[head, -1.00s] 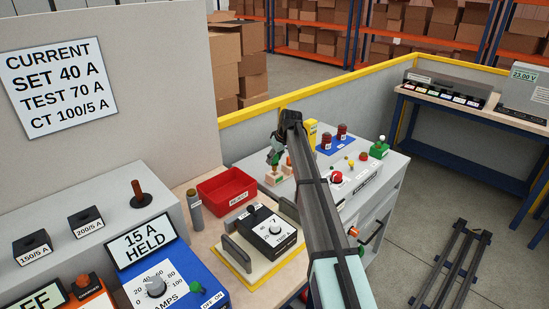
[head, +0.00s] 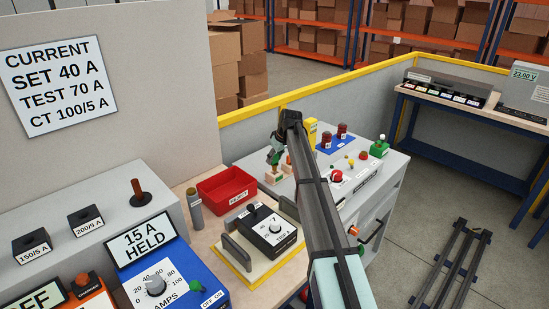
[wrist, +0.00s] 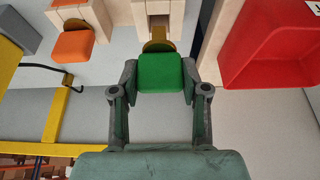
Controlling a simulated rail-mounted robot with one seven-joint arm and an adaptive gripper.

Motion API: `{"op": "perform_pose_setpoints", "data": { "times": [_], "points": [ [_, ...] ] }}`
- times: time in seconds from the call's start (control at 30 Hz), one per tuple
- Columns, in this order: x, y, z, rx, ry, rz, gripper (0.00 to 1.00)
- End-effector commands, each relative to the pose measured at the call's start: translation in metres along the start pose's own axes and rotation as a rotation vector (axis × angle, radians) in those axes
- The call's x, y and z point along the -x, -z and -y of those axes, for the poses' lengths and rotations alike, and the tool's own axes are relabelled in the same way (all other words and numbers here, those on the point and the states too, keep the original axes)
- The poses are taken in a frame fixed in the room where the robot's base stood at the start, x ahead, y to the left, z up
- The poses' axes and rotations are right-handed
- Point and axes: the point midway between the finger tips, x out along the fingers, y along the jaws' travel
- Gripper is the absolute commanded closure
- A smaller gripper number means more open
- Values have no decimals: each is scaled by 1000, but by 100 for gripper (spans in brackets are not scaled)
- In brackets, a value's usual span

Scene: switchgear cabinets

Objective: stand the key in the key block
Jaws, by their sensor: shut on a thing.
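My gripper (wrist: 160,84) is shut on a key with a green head (wrist: 160,72) in the wrist view, one finger on each side. A brass part (wrist: 158,46) shows beyond the green head, at the opening of a pale wooden key block (wrist: 158,8). How far the key sits in the block cannot be told. An orange-headed key (wrist: 73,45) is at another pale wooden block (wrist: 72,5) to the left. In the head view my gripper (head: 275,158) is low over the small block (head: 271,178) on the grey cabinet top, partly hidden by my arm.
A red bin (head: 228,185) stands left of the blocks; it also shows in the wrist view (wrist: 275,50). A yellow rail (wrist: 50,130) and bent black rod (wrist: 55,72) are at left in the wrist view. A red button (head: 337,177) and several small controls are right of my arm.

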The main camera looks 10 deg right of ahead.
Motion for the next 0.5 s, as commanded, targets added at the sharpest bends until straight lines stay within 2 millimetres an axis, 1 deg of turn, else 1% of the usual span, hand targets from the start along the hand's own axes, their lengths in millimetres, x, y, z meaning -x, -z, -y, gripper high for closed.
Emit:
{"op": "perform_pose_setpoints", "data": {
  "times": [0.5],
  "points": [
    [-12, -5, 0, 0, 0, 0, 91]
  ]
}}
